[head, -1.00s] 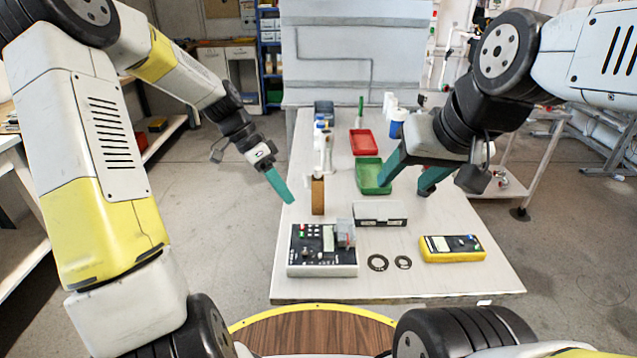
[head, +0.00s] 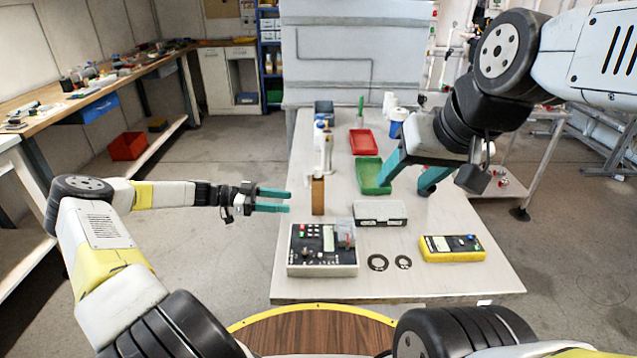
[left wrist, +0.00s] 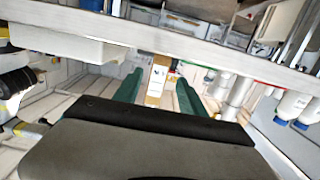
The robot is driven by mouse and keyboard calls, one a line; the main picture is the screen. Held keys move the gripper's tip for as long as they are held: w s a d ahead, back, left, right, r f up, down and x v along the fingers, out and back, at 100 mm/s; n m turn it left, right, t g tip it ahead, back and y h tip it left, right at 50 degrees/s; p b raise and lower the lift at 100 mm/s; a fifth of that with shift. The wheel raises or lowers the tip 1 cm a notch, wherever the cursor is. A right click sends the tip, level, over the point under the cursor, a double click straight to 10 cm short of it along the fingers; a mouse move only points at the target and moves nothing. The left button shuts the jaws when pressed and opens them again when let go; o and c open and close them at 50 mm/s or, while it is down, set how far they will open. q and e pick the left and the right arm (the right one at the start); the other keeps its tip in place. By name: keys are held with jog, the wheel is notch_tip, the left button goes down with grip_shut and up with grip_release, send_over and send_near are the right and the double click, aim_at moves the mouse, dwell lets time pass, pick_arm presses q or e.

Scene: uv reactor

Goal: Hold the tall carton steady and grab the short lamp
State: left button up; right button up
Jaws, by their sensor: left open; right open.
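The tall carton (head: 318,196), narrow and brown, stands upright at the left part of the table. My left gripper (head: 289,201) is open just left of it, fingers pointing at it, with a small gap. In the left wrist view the carton (left wrist: 158,76) shows ahead, in line with the space between the green fingers. Slim white upright objects (head: 328,150) stand behind the carton; I cannot tell whether one is the short lamp. My right gripper (head: 405,186) is open and empty, by the right side of the green tray.
The green tray (head: 370,175) and red tray (head: 362,142) lie mid-table. A black-and-white box (head: 380,213), a control box (head: 322,262), two dark rings (head: 378,262) and a yellow meter (head: 453,249) sit nearer. Blue-capped bottles (head: 397,122) stand at the back. The front right table corner is clear.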

aim_at(314, 204)
pick_arm(q)
jog(key=shift+d+f, duration=0.2)
jog(key=shift+d, duration=1.45)
jog(key=shift+d+f, duration=0.15)
jog(key=shift+d, duration=1.45)
jog(key=shift+d+f, duration=0.2)
jog(key=shift+d, duration=1.45)
